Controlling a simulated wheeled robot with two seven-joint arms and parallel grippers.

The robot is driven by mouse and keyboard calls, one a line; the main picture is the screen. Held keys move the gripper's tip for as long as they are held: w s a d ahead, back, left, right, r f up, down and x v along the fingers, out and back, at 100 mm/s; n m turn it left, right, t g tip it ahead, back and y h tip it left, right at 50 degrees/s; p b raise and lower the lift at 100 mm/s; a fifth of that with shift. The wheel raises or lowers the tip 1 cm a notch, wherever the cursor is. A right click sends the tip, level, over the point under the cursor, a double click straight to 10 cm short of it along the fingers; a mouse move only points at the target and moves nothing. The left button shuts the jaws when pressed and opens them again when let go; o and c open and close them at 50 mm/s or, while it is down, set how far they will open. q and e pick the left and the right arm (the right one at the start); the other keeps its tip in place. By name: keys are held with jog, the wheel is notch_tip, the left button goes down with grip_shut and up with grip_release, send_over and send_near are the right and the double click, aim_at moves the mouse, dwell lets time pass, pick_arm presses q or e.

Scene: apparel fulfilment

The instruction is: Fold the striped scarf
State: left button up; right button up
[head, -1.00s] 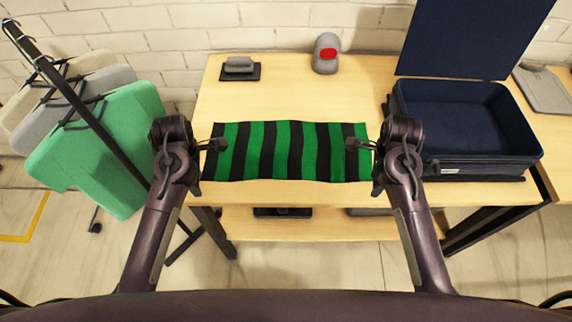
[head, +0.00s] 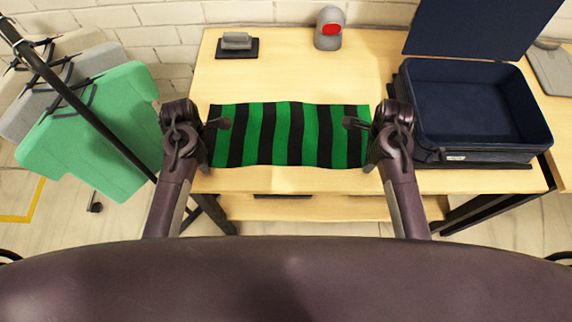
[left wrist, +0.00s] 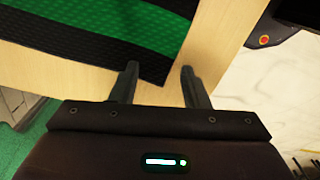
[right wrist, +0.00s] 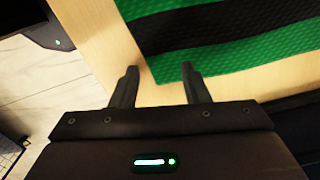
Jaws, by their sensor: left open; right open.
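The green and black striped scarf (head: 290,134) lies flat and spread out on the light wooden table, its long side running left to right. My left gripper (head: 220,123) is open and empty over the scarf's left end. In the left wrist view its fingers (left wrist: 158,82) point at the scarf's edge, with a corner of the scarf (left wrist: 110,45) close to one fingertip. My right gripper (head: 350,122) is open and empty over the right end. In the right wrist view its fingers (right wrist: 158,82) are beside the scarf's corner (right wrist: 225,50). I cannot tell the fingers' height above the cloth.
An open dark blue suitcase (head: 532,146) stands at the right of the table (head: 290,75). A grey device with a red face (head: 329,28) and a small grey block on a black base (head: 237,44) stand at the back. Garments hang on a rack (head: 100,130) at left.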

pick_arm(q)
jog(key=shift+s, duration=0.15)
pick_arm(e)
jog(key=shift+s, duration=0.15)
pick_arm(q)
jog(key=shift+f, duration=0.25)
pick_arm(e)
jog(key=shift+f, duration=0.25)
pick_arm(q)
grip_shut()
pick_arm(e)
grip_shut()
pick_arm(q)
jog(key=shift+r, duration=0.1)
pick_arm(e)
jog(key=shift+r, duration=0.1)
